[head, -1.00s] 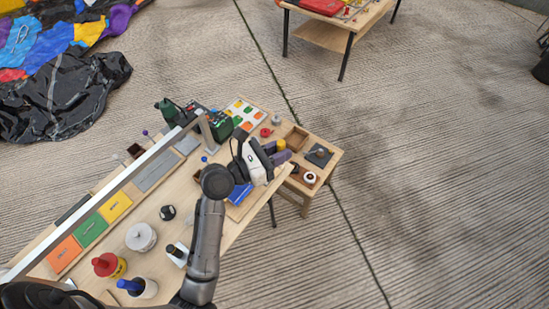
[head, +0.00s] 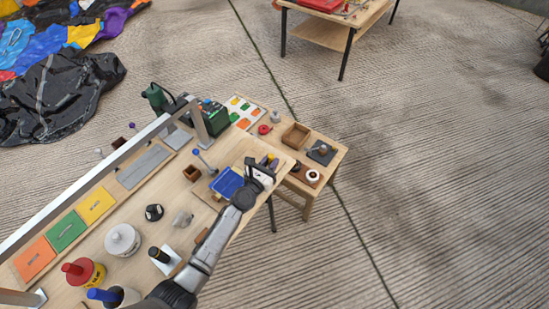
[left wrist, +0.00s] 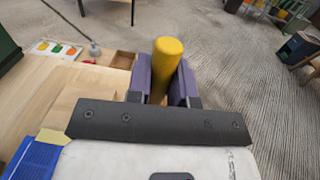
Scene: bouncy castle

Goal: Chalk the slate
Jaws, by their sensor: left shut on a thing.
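My left gripper (head: 269,163) is at the right end of the long table, over its edge near the lower side table. It is shut on a yellow rounded stick, possibly the chalk. In the left wrist view the stick (left wrist: 166,66) stands between the two purple fingers (left wrist: 162,82). A long grey slab (head: 143,166) lies on the table to the left, well away from the gripper. A dark square slab (head: 325,158) lies on the side table with a small object on it. I cannot tell which slab is the slate. My right gripper is not in view.
A blue tray (head: 226,183) lies just left of the gripper. A silver bar (head: 90,180) runs above the table. Orange, green and yellow plates (head: 66,231), a white lidded pot (head: 122,240) and red and blue handled tools stand at the left. A wooden box (head: 295,136) is on the side table.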

